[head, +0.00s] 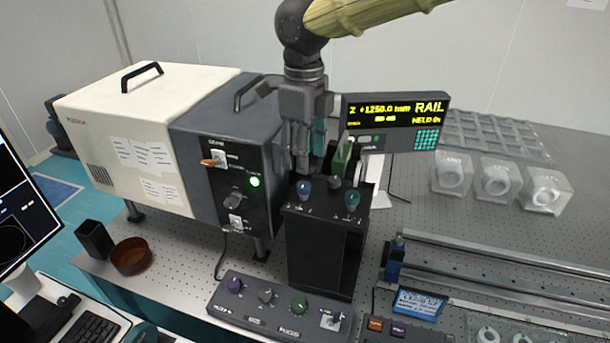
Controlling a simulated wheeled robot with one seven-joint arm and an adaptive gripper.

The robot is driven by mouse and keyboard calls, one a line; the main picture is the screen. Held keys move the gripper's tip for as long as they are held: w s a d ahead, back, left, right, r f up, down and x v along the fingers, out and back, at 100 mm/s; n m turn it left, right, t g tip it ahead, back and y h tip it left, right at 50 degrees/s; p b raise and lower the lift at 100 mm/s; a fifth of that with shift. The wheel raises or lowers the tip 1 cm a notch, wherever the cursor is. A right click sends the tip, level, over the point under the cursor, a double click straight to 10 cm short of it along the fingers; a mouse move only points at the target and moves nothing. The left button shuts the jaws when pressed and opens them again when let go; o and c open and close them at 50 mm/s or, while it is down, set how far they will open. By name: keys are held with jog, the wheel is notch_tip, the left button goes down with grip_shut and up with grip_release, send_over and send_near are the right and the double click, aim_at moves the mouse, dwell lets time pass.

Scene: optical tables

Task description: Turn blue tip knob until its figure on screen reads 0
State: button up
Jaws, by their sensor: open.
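A blue-topped knob (304,188) stands on the top of a black box, at its left; I take it for the blue tip knob. My gripper (306,168) points down just above and behind it in the picture. The gripper is open and holds nothing that I can see; whether its fingertips touch anything is unclear. A rail readout screen (395,122) behind shows yellow figures, with "+1250.0" in its top line. The monitor (22,215) at the left edge is cut off, and no figure for the knob is readable there.
A teal knob (352,200) stands close to the right on the same black box (322,250). A control panel (280,308) with several knobs lies in front. A large lamp housing (165,140) stands left. A rail (500,262) runs right. A brown bowl (132,256) sits front left.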

aim_at(304, 184)
jog(key=f, duration=0.4)
jog(key=w+f, duration=0.1)
jog(key=f, duration=0.1)
jog(key=shift+p, duration=0.4)
jog(key=shift+s+f, duration=0.2)
jog(key=shift+f, duration=0.1)
jog(key=shift+a+f, duration=0.1)
jog(key=shift+f, duration=0.25)
jog(key=shift+w+f, duration=0.25)
jog(key=shift+f, duration=0.15)
jog(key=shift+s, duration=0.15)
jog(key=shift+r, duration=0.1)
jog(key=shift+c, duration=0.2)
jog(key=c, duration=1)
